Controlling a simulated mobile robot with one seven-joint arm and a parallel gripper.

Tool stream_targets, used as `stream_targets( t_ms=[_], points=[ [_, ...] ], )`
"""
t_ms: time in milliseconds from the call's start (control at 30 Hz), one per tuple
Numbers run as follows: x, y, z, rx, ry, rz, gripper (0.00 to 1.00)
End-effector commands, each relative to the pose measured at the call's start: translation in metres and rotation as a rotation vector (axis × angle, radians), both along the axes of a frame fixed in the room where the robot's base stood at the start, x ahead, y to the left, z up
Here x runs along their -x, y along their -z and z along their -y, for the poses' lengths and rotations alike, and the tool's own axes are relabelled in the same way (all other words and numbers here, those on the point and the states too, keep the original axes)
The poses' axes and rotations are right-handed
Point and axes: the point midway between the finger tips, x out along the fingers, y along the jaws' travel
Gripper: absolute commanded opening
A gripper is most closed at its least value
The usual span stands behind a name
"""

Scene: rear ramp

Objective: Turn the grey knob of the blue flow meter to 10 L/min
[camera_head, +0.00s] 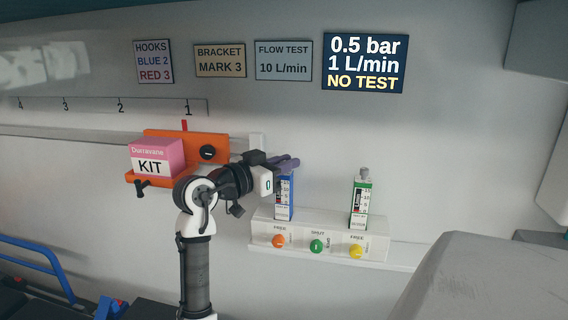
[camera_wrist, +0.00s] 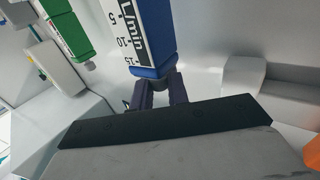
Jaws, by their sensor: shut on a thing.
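The blue flow meter (camera_head: 284,198) stands upright on the left of the white panel. It fills the top middle of the wrist view (camera_wrist: 152,30), upside down, with L/min scale marks. My gripper (camera_head: 288,163) is at its top end, with purple-grey fingers. In the wrist view the fingers (camera_wrist: 163,92) are shut on the grey knob (camera_wrist: 173,81), mostly hidden between them. The head view hides this knob behind the gripper. The display (camera_head: 364,62) reads 0.5 bar, 1 L/min, NO TEST. A sign (camera_head: 283,60) reads FLOW TEST 10 L/min. The meter's float position cannot be read.
A green flow meter (camera_head: 359,203) with its own grey knob (camera_head: 364,172) stands to the right; it also shows in the wrist view (camera_wrist: 66,30). The white panel (camera_head: 300,246) has orange, green and yellow knobs. An orange bracket (camera_head: 218,140) holds a pink KIT box (camera_head: 156,158) to the left.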

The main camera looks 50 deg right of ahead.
Motion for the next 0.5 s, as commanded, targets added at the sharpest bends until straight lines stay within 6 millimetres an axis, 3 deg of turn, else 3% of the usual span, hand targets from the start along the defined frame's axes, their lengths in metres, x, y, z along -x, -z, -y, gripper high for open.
stream_targets(
  t_ms=[500],
  points=[
    [-0.0009, 0.0002, 0.0001, -0.001, 0.302, -0.001, 0.00]
  ],
)
